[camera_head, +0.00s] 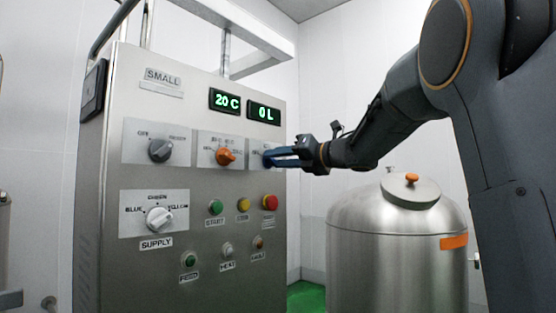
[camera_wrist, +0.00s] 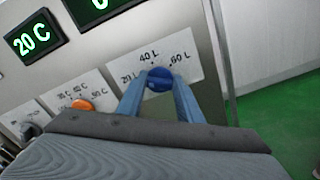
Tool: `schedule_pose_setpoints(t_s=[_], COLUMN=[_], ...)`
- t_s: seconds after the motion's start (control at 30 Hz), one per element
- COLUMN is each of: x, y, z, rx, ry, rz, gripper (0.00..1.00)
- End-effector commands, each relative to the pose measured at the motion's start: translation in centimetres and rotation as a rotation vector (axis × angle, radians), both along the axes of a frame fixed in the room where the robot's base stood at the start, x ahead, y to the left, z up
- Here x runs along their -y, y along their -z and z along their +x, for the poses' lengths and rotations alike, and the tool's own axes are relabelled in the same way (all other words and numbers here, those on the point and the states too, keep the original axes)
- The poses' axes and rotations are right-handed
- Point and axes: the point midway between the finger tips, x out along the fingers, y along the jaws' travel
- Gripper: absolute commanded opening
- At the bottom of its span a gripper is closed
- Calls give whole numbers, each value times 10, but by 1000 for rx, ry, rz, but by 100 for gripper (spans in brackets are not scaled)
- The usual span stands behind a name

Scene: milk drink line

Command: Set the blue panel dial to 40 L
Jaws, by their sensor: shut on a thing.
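The blue dial (camera_wrist: 159,79) is on a white plate marked 20 L, 40 L and 60 L on the steel panel (camera_head: 130,90). My gripper (camera_head: 272,158) reaches in from the right, and its blue fingers are shut on the blue dial, one on each side in the wrist view (camera_wrist: 160,95). In the head view the fingers mostly hide the dial. The volume display (camera_head: 263,112) reads 0 L. The dial's pointer direction is not clear.
The orange dial (camera_head: 226,156) sits just left of the blue one, with a dark dial (camera_head: 160,150) further left. A white supply dial (camera_head: 159,218) and several buttons are below. A steel tank (camera_head: 395,250) stands right of the panel, under my arm.

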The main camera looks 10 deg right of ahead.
Motion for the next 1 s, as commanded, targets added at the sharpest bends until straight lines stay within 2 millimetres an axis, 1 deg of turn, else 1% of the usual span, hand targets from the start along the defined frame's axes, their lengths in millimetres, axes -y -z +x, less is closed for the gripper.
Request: schedule_pose_setpoints(t_s=[0.17,0.37,1.0], x=[0,0,1], y=[0,-1,1], z=[0,0,1], rx=[-35,-115,-456], ry=[-1,-1,-2], rz=[49,159,629], gripper=[10,10,10])
